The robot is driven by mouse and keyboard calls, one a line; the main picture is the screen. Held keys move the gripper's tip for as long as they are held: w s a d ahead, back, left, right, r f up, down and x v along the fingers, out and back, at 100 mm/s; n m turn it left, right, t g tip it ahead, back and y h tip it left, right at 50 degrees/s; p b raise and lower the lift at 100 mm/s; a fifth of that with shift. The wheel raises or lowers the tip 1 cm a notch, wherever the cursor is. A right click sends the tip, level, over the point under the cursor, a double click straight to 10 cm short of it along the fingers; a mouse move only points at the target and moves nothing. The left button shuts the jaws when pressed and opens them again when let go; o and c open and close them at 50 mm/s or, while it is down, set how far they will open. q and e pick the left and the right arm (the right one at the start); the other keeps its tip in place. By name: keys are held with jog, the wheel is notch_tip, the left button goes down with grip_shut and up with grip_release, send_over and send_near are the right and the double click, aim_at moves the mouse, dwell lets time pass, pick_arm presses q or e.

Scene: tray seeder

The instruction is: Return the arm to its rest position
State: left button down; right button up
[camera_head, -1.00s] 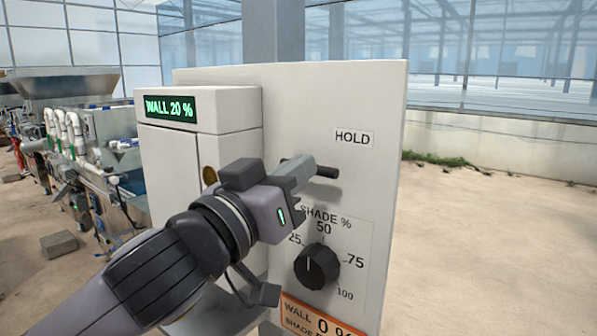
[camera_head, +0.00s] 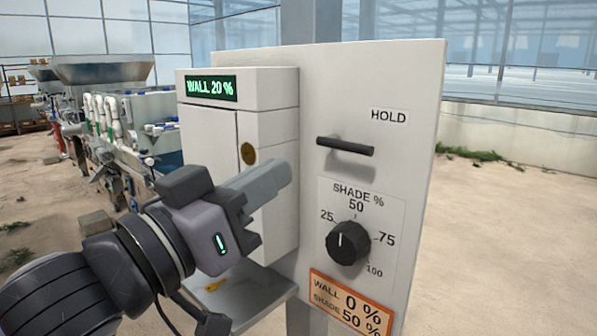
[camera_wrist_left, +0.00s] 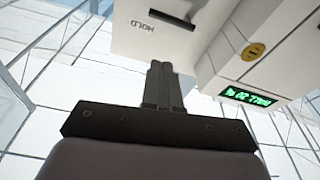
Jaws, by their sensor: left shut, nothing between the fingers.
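My left gripper (camera_head: 277,178) is shut and empty, in front of the white control box, left of and below the black hold lever (camera_head: 345,147). In the left wrist view its closed fingers (camera_wrist_left: 158,68) point toward the panel, apart from the lever (camera_wrist_left: 178,21). The lever sticks out under the HOLD label (camera_head: 388,116). The shade knob (camera_head: 347,243) is black, with its white mark pointing up, slightly left of 50. My right gripper is not in view.
The white panel (camera_head: 412,75) carries a box with a green display (camera_head: 211,88) reading WALL 20 %. An orange label (camera_head: 350,303) reads WALL 0 %, SHADE 50 %. Seeding machinery (camera_head: 120,105) stands at the left. The floor at the right (camera_head: 510,240) is clear.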

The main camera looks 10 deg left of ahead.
pick_arm(q)
jog(key=w+a+f+n+g+y, duration=0.1)
jog(key=w+a+f+y, duration=0.1)
jog(key=f, duration=0.8)
jog(key=w+a+f+n+y, duration=0.1)
jog(key=a+f, duration=0.1)
jog(key=f, duration=0.8)
jog(key=w+a+f+n+g+y, duration=0.1)
jog(key=w+a+f+y, duration=0.1)
jog(key=f, duration=0.8)
jog(key=s+a+f+g+y, duration=0.2)
jog(key=s+f, duration=0.6)
jog(key=f, duration=0.4)
jog(key=s+a+f+g+y, duration=0.2)
jog(key=s+a+f, duration=0.3)
jog(key=s+f, duration=0.4)
notch_tip(320, 180, down, 3)
jog(key=shift+f, duration=0.1)
